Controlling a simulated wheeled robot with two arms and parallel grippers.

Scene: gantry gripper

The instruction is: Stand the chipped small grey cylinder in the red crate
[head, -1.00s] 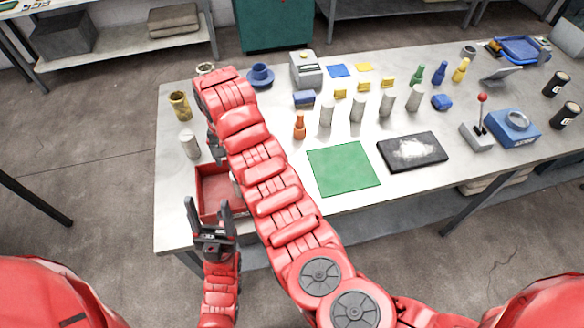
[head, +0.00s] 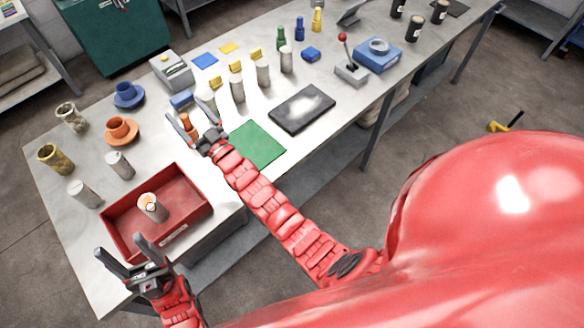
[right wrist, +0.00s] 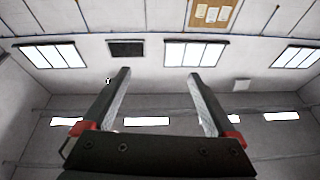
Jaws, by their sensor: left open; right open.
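The red crate (head: 187,222) sits at the table's front left corner. A small grey cylinder (head: 153,209) stands inside it, with a pale, orange-tinted top. Two more grey cylinders stand behind the crate: one at the left (head: 84,194) and one with a dark mark at its top (head: 120,166). I cannot tell surely which cylinder is chipped. My left gripper (head: 120,246) is open and empty at the crate's front edge. My right gripper (head: 188,111) is open, in front of the orange bottle (head: 186,124) in the picture. The right wrist view shows its empty jaws (right wrist: 158,75) against wall and ceiling.
Several grey cylinders (head: 262,72) stand along the table's middle. A green mat (head: 257,143) and a black pad (head: 302,108) lie near the front edge.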

